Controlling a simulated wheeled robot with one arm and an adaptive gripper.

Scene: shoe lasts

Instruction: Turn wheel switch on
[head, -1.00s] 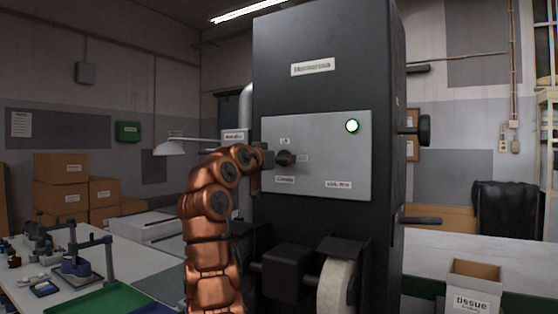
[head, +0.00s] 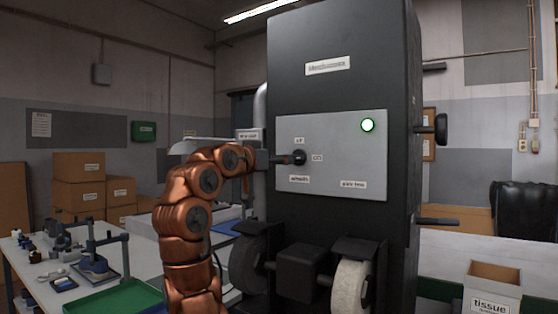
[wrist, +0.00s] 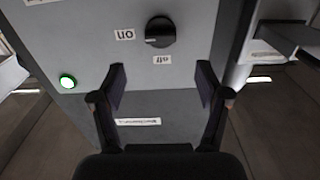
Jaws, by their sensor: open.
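The wheel switch is a round black knob (head: 299,157) on the grey panel (head: 345,135) of the tall black machine. In the wrist view the knob (wrist: 162,31) shows upside down, with a pale mark at its left end, on the side of the "on" label (wrist: 124,34). The "off" label (wrist: 161,60) is below it there. A round green light (head: 368,125) on the panel is lit. My gripper (wrist: 161,82) is open and empty. Its fingers are apart from the knob, which lies beyond the tips. In the head view my gripper (head: 281,160) is just left of the knob.
Two grinding wheels (head: 351,283) stick out below the panel. A workbench with a green tray (head: 115,300) stands at left, and a tissue box (head: 492,290) is at right. Cardboard boxes (head: 80,180) are stacked behind.

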